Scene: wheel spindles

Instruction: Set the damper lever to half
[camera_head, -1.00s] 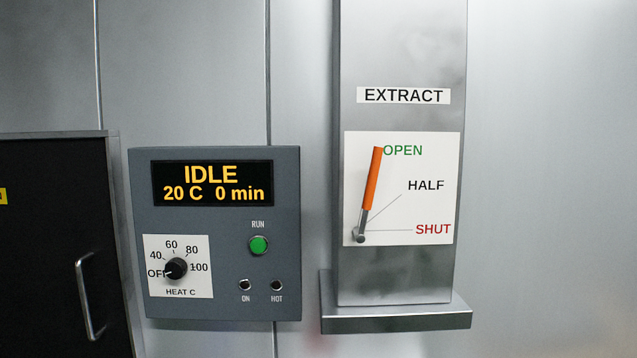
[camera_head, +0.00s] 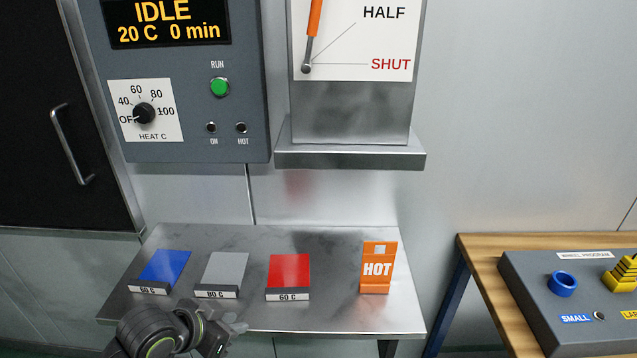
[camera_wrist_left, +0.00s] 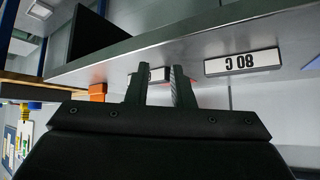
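The damper lever (camera_head: 314,20) has an orange handle on a grey shaft that pivots at the lower left of a white plate (camera_head: 350,50). It stands nearly upright, well above the HALF line; its top is cut off by the picture edge. My left gripper (camera_head: 222,330) is at the bottom of the head view, by the front edge of the shelf, far below the lever. In the left wrist view its two fingers (camera_wrist_left: 158,84) are apart with nothing seen between them. My right gripper is not in view.
A steel shelf (camera_head: 335,315) carries blue, grey and red cards and an orange HOT sign (camera_head: 377,268). A ledge (camera_head: 350,158) juts out under the duct. The control box (camera_head: 190,140) is left of the lever. A wooden table (camera_head: 480,265) stands at right.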

